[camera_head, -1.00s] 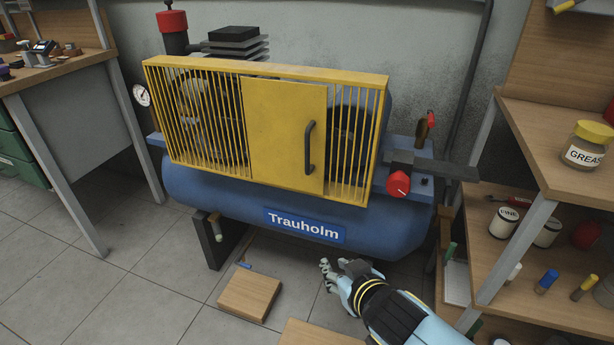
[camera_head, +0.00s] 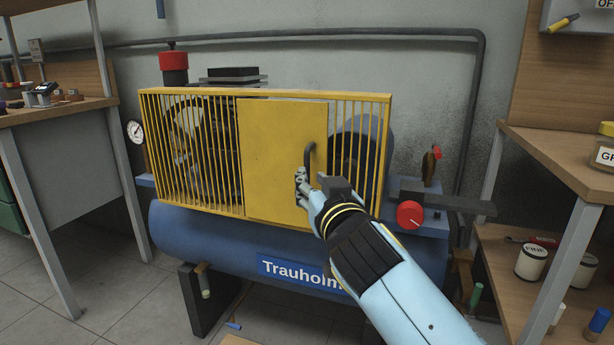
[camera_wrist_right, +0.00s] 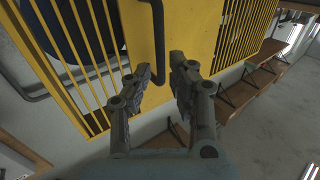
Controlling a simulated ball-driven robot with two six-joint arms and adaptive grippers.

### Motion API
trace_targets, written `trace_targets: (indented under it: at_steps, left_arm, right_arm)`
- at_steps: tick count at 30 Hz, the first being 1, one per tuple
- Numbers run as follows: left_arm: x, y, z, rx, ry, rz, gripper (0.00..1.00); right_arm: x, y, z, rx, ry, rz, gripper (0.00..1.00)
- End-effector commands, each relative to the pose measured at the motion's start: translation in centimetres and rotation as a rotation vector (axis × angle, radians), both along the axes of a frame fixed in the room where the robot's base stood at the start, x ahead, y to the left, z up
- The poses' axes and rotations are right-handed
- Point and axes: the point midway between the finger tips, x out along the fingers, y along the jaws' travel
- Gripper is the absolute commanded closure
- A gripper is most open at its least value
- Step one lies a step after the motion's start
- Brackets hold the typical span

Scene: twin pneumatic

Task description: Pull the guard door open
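The yellow guard door (camera_head: 282,150) is a flat panel in the barred guard, and it sits flush and closed. Its dark vertical handle (camera_head: 309,157) is near the door's right edge; the lower part is hidden behind my right gripper (camera_head: 313,181). In the right wrist view the gripper (camera_wrist_right: 163,74) is open, with a finger on either side of the line of the handle (camera_wrist_right: 158,42). The handle's end shows between and just beyond the fingertips; I cannot see contact. My left gripper is not in view.
The yellow barred guard (camera_head: 190,155) stands above a blue compressor tank (camera_head: 205,238). A red knob (camera_head: 410,214) and a dark bar (camera_head: 455,203) stick out to the right of the guard. A wooden shelf unit (camera_head: 565,158) stands at the right, and a workbench (camera_head: 60,112) at the left.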

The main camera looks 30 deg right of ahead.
Motion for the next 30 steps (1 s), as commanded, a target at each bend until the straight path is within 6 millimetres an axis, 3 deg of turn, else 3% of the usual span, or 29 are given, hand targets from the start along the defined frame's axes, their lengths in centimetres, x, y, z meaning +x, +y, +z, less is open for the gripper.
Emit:
trace_targets:
  at_steps: [3, 10, 19, 24, 30]
  left_arm:
    - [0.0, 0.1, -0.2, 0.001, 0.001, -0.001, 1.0]
    - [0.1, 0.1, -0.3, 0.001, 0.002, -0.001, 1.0]
    - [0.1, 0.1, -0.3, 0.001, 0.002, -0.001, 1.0]
    - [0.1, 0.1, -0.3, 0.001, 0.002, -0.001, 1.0]
    - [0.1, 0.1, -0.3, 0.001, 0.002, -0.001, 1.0]
  right_arm:
    - [2.3, -0.6, 0.0, -0.002, 0.0, 0.0, 0.79]
    - [4.6, -1.2, -0.1, 0.001, 0.001, 0.0, 0.79]
    - [4.9, -1.3, -0.1, 0.001, 0.002, 0.0, 0.79]
    - [4.9, -1.3, -0.1, 0.001, 0.002, 0.0, 0.99]
    - [4.9, -1.3, -0.1, 0.001, 0.002, 0.0, 1.0]
